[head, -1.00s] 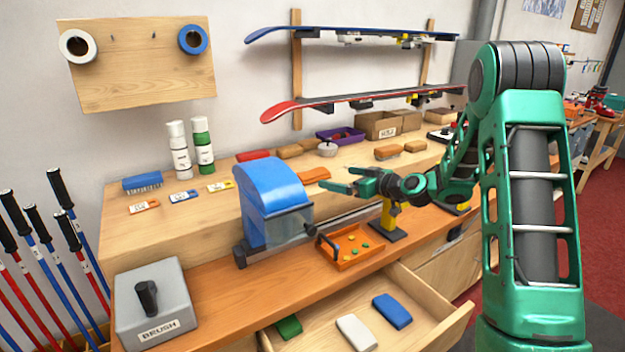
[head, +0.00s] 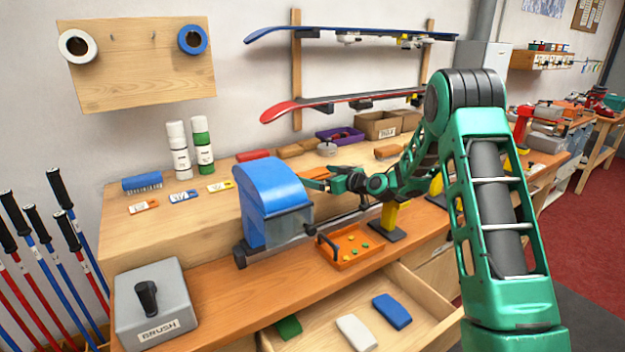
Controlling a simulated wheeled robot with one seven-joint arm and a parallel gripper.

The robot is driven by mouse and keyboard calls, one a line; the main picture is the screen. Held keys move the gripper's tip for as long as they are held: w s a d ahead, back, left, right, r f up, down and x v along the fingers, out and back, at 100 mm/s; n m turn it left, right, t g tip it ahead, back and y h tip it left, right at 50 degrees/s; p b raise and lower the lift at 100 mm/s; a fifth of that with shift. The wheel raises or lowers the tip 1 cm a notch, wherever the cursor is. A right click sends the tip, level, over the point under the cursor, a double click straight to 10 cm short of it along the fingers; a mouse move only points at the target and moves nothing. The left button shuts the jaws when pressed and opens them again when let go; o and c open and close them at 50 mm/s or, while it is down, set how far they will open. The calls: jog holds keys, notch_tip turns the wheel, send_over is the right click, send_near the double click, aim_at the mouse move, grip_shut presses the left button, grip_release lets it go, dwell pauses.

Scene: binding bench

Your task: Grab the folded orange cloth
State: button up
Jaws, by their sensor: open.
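The folded orange cloth (head: 316,172) lies flat on the raised wooden shelf of the bench, just right of the blue-hooded machine. Only part of it shows, because my gripper covers its near side. My green gripper (head: 312,183) is open, with its fingers pointing left, right at the cloth in this view. I cannot tell whether the fingers touch the cloth or hang a little above it. Nothing shows held between them.
The blue-hooded machine (head: 272,200) stands close left of my fingertips. An orange tray (head: 350,262) with small pieces sits below, beside a yellow stand (head: 389,217). Brown blocks (head: 290,151) and a purple bin (head: 341,136) lie behind. An open drawer (head: 425,300) juts out in front.

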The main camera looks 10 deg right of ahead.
jog(key=shift+w+a, duration=0.15)
jog(key=shift+w, duration=0.1)
jog(key=c, duration=0.7)
jog(key=shift+o, duration=0.2)
